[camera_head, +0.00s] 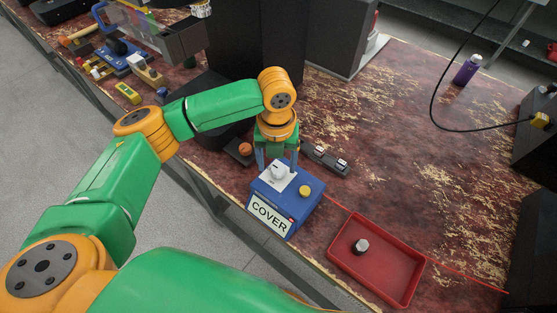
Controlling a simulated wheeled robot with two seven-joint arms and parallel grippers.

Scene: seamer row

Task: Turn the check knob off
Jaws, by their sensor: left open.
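A blue box labelled COVER (284,206) stands near the table's front edge. On its top are a white knob (279,172) on a pale plate and a yellow button (304,191). My left gripper (277,162) points down over the box, its fingers apart around or just above the white knob; I cannot tell whether they touch it. The word "check" does not show on any knob, and the knob's setting is too small to read. My right gripper is not in view.
A red tray (340,253) holding a small grey-and-black knob-like part (361,246) is right of the box. A dark switch block (325,160) sits behind it. A purple bottle (467,69) stands far right. Tools clutter the left; the table's middle right is clear.

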